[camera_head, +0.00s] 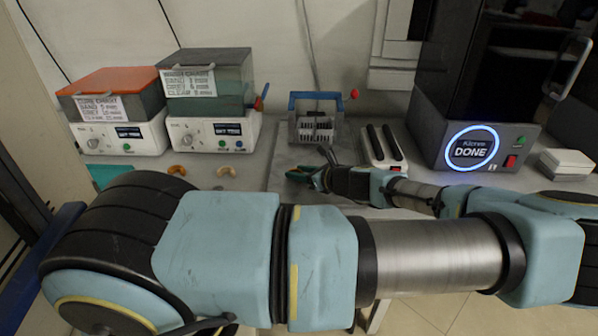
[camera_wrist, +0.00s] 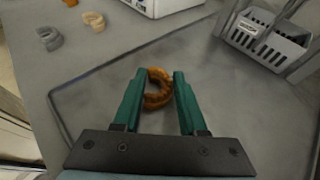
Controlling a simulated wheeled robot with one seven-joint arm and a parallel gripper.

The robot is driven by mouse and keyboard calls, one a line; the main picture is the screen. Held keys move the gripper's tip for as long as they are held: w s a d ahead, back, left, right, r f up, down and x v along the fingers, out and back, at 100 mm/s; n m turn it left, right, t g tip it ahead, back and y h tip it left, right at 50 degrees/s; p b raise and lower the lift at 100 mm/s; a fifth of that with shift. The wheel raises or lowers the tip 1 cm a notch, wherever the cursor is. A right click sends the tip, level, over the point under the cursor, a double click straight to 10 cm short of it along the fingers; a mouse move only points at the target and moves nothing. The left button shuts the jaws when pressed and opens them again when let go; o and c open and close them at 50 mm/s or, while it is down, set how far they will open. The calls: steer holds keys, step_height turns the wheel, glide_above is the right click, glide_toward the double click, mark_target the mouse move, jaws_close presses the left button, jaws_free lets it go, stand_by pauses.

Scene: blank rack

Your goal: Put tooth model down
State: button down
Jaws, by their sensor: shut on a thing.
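My gripper (camera_wrist: 157,82) has two green fingers shut on an orange-brown, horseshoe-shaped tooth model (camera_wrist: 158,100) in the wrist view. The tooth model is between the fingertips, over a grey mat or tray (camera_wrist: 105,105) with a dark rim. I cannot tell whether the model touches that surface. In the head view my gripper (camera_head: 319,178) is low over the grey surface (camera_head: 289,158), in front of the blue-framed rack. The held model is not clear there.
Other tooth models, orange (camera_head: 177,170) and tan (camera_head: 226,171), lie on the bench to the left; a grey one (camera_wrist: 49,40) shows in the wrist view. A grey basket (camera_wrist: 268,40) stands at the back. A machine reading DONE (camera_head: 471,150) is at right.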

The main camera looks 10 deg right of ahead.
steer(key=shift+f, duration=0.15)
steer(key=shift+c, duration=2.3)
jaws_free()
steer(key=shift+r, duration=0.2)
steer(key=shift+s+d, duration=0.2)
steer(key=shift+s, duration=0.05)
steer(key=b+v, duration=0.2)
steer(key=v, duration=0.9)
steer(key=shift+s+r+b, duration=0.15)
steer(key=shift+b, duration=0.2)
steer(key=shift+d, duration=0.1)
